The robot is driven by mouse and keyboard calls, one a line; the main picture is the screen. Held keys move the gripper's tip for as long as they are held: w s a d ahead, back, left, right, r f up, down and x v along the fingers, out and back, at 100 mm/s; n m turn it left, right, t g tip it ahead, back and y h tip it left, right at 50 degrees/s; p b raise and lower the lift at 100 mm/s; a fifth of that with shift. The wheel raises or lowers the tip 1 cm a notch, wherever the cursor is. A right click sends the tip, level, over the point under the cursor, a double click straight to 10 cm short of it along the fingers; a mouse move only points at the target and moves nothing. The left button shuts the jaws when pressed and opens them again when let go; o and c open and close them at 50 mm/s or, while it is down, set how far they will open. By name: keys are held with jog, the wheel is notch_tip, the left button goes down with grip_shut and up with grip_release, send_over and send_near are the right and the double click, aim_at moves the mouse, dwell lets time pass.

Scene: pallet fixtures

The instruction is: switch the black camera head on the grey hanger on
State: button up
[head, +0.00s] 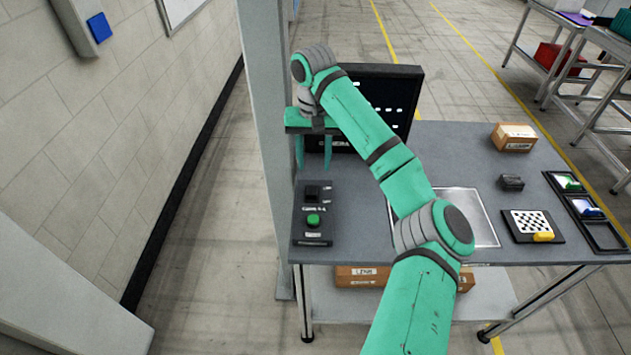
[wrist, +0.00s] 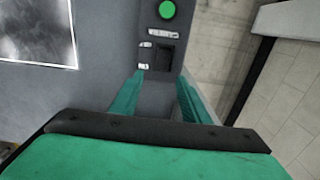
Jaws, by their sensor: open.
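I cannot make out a black camera head on a grey hanger in either view. A black control box (head: 325,229) lies at the left end of the grey table. It carries a black rocker switch (head: 312,193) with small labels and a green button (head: 313,220) nearer the front edge. My gripper (head: 314,167) is open and empty, pointing down above the far end of this box. In the wrist view the dark switch (wrist: 164,58) shows just beyond and between the fingertips (wrist: 160,78), with the green button (wrist: 167,10) further out. I cannot tell whether the fingers touch it.
A black panel (head: 398,80) with white marks stands at the table's back. A metal plate (head: 470,212), a checkered board (head: 530,222), a small black block (head: 511,182), a carton (head: 514,137) and a dark tray (head: 603,236) lie rightward. A grey post (head: 264,120) rises beside the table's left edge.

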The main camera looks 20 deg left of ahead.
aim_at(313, 187)
jog(key=f, duration=0.8)
jog(key=shift+s+a, duration=0.2)
jog(key=shift+a, duration=0.1)
jog(key=shift+w+d+f, duration=0.1)
jog(key=shift+f, duration=0.25)
jog(key=c, duration=1.1)
